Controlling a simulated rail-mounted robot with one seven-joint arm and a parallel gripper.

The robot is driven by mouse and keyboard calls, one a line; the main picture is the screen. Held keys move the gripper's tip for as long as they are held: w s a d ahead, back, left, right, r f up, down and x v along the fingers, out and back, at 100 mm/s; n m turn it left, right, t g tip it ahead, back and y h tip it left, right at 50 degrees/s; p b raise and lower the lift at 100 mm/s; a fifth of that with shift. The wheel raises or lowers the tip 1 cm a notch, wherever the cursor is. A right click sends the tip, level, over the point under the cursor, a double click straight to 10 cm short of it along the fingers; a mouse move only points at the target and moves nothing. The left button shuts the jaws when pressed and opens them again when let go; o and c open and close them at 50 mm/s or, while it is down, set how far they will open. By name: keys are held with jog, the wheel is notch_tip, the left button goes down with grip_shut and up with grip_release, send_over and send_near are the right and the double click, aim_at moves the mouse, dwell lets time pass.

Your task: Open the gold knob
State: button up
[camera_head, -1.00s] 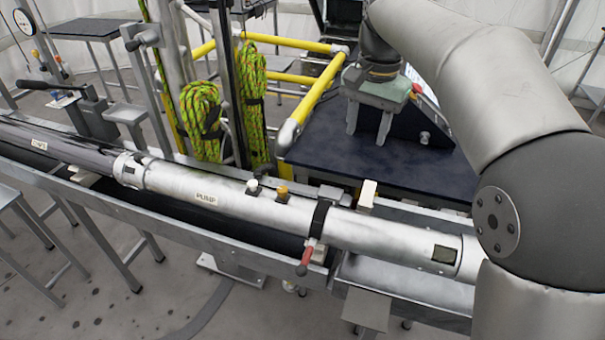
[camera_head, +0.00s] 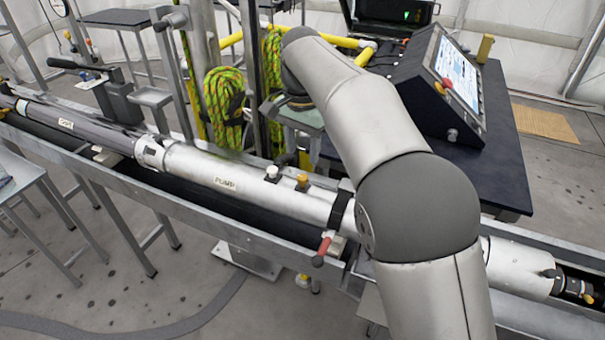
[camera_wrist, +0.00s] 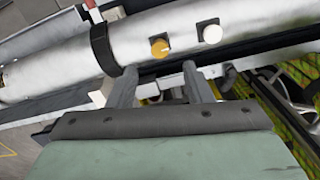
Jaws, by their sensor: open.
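In the head view my gripper (camera_head: 302,152) hangs behind the pipe near the knobs, partly hidden by my arm. No contact with the gold knob shows.
A black strap with a red-handled lever (camera_head: 322,251) crosses the pipe right of the gold knob. Green rope coils (camera_head: 224,108) hang on posts behind the pipe. A console with a screen (camera_head: 455,75) stands on the dark table at the right. A metal trough rail (camera_head: 200,222) runs along the pipe.

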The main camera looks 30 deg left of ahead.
aim_at(303, 177)
notch_tip(303, 177, down, 7)
jog(key=shift+f, duration=0.1)
dwell(0.3)
jog(key=c, duration=1)
